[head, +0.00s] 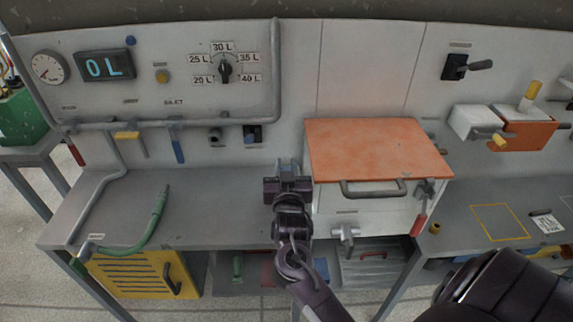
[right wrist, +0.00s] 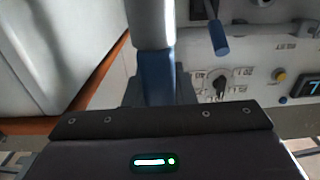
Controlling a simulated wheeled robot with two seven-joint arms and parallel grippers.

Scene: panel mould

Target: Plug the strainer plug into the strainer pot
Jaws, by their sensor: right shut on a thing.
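My right gripper (head: 288,182) is in front of the back panel, just left of the white box with the orange lid. It is shut on a grey and blue piece that looks like the strainer plug. In the right wrist view its blue part (right wrist: 157,80) is nearest the gripper and its grey cylinder (right wrist: 152,22) extends away. In the head view the gripper mostly hides it. I cannot tell for certain which fitting is the strainer pot. My left gripper is not in view.
The white box (head: 365,208) with an orange lid (head: 375,148) stands close to the right gripper. A green hose (head: 155,220) lies on the left bench. The bench between hose and gripper is clear.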

